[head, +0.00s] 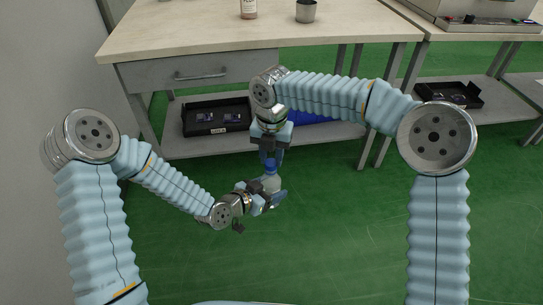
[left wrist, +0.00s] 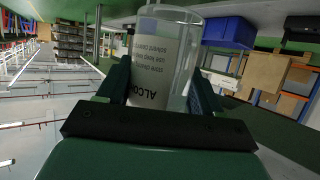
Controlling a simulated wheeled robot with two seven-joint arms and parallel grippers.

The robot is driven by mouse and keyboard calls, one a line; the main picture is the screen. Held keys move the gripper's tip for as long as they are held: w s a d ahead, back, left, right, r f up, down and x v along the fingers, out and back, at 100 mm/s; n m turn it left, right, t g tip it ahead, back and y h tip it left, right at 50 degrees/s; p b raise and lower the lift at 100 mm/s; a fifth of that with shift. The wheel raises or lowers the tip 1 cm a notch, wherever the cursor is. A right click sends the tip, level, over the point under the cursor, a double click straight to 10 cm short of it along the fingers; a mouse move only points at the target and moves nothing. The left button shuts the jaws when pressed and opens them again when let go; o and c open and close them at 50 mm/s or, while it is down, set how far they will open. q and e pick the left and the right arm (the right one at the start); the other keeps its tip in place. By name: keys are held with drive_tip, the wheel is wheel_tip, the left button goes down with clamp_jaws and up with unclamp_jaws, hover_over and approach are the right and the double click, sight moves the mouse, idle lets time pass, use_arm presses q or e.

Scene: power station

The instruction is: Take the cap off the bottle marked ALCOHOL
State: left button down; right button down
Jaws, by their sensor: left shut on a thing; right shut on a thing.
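The clear bottle (head: 268,181) stands roughly upright in my left gripper (head: 270,193), in front of the workbench in the head view. In the left wrist view the bottle (left wrist: 168,50) is between the two fingers, with a white label on which part of ALCOHOL can be read. My right gripper (head: 270,160) points down from above and is shut at the bottle's top, where the cap is. The fingers mostly hide the cap, and I cannot tell whether it is still seated on the neck. The left wrist view does not show the cap.
The workbench (head: 210,45) is behind the grippers, with another bottle (head: 248,9) and a metal cup (head: 306,12) on top. Black trays (head: 217,115) lie on its lower shelf and the neighbouring one. Green floor (head: 340,220) around the grippers is clear.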

drive_tip(key=shift+r, duration=0.8)
drive_tip(key=shift+r, duration=0.15)
